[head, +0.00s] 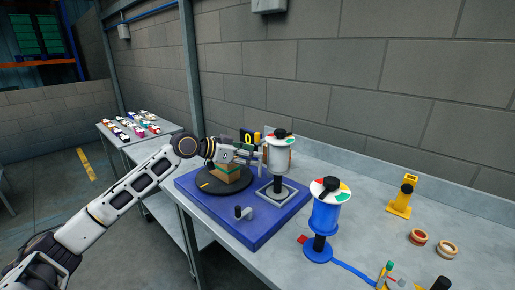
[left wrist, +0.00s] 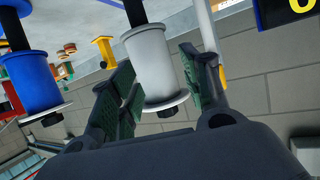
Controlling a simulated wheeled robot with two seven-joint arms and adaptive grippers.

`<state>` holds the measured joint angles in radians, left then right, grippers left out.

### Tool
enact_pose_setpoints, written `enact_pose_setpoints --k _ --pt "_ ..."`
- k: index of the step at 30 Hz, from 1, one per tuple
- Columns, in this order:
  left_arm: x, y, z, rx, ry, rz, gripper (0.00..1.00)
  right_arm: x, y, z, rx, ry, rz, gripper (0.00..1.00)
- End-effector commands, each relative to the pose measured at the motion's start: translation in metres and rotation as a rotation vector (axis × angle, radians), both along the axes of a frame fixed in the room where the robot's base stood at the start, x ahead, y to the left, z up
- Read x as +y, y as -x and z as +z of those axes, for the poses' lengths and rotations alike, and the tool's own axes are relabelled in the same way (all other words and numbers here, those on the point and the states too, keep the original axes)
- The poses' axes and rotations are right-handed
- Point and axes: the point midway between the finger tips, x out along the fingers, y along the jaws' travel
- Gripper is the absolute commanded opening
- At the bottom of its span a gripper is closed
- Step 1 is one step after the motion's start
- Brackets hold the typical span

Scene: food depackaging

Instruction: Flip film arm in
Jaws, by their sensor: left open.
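A wrapping machine has a blue base (head: 245,228) with a dark round turntable (head: 205,187), on which a brown box (head: 229,174) with a green band sits. A white film roll (head: 279,157) with a coloured disc and black knob on top stands upright on a dark post over a square plate (head: 289,190). It also shows in the left wrist view (left wrist: 158,62). My left gripper (head: 257,155) is open at the roll's left side. In the left wrist view its fingers (left wrist: 157,88) lie either side of the white roll; contact cannot be told. I cannot clearly make out the film arm.
A blue spool (head: 325,217) on a stand is at the table's front right. A yellow stand (head: 403,196) and two brown rings (head: 447,248) lie farther right. A black peg (head: 240,212) stands on the base's near part. A block wall is behind the table.

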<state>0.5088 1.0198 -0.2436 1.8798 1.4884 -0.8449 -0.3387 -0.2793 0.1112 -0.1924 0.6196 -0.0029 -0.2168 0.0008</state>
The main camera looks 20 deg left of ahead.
Motion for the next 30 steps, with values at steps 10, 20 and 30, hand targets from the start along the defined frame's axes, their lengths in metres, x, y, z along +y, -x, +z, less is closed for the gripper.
enact_pose_setpoints --k 10,20,30 --pt "0.037 -0.026 0.008 -0.128 -0.059 0.153 0.00 0.003 0.015 0.003 0.015 -0.004 -0.001 0.95" --pt "0.072 -0.044 0.023 -0.283 -0.129 0.279 0.00 0.007 0.019 0.007 0.021 -0.007 -0.002 0.95" --pt "0.100 -0.052 0.044 -0.453 -0.203 0.365 0.00 0.008 0.009 0.011 0.010 -0.008 -0.001 0.95"
